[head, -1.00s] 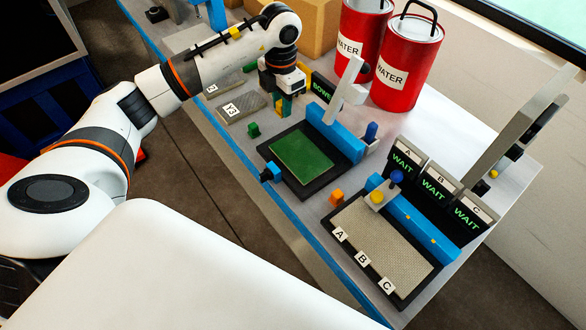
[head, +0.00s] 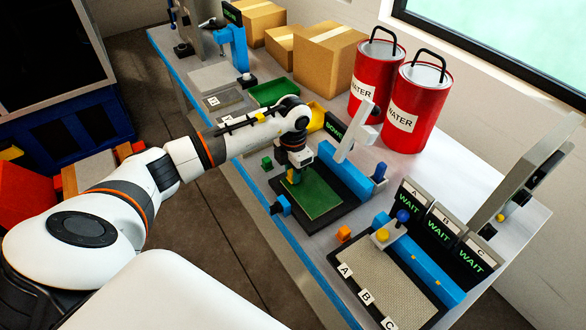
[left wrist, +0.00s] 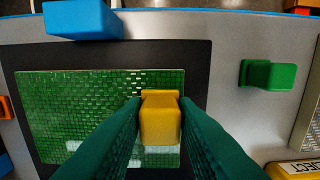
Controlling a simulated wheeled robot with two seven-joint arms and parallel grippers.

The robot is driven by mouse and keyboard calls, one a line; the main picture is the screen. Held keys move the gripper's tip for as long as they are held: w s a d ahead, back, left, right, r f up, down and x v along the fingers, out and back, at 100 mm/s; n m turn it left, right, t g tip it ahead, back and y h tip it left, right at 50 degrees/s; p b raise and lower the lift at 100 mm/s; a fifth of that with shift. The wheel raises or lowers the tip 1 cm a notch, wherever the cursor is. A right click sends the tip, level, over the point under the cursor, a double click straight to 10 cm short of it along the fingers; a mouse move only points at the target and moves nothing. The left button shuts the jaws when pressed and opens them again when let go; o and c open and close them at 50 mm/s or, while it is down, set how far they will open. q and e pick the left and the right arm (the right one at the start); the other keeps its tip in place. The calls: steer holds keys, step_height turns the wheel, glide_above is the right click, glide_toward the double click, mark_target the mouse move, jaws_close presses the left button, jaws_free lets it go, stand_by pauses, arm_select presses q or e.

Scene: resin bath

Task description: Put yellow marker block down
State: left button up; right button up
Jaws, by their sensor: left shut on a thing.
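The yellow marker block (left wrist: 160,118) is between the green fingertips of my left gripper (left wrist: 160,112) in the left wrist view. The gripper is shut on it. In the head view my left gripper (head: 294,176) points down over the left back part of the green mesh plate (head: 318,194). The plate lies in a black frame (left wrist: 120,54). I cannot tell whether the block touches the plate. My right gripper is not in view.
A green block (head: 267,163) stands on the grey table left of the frame. A blue block (head: 281,204) is at the frame's front edge. An orange block (head: 344,233) lies near the mesh pad (head: 395,280). Red water cans (head: 417,105) stand behind.

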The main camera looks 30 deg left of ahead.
arm_select(q)
steer(key=shift+f, duration=0.1)
steer(key=o, duration=0.8)
steer(key=shift+o, duration=0.7)
steer(key=shift+r, duration=0.35)
step_height(320, 180, up, 12)
steer(key=b, duration=0.3)
steer(key=shift+f, duration=0.15)
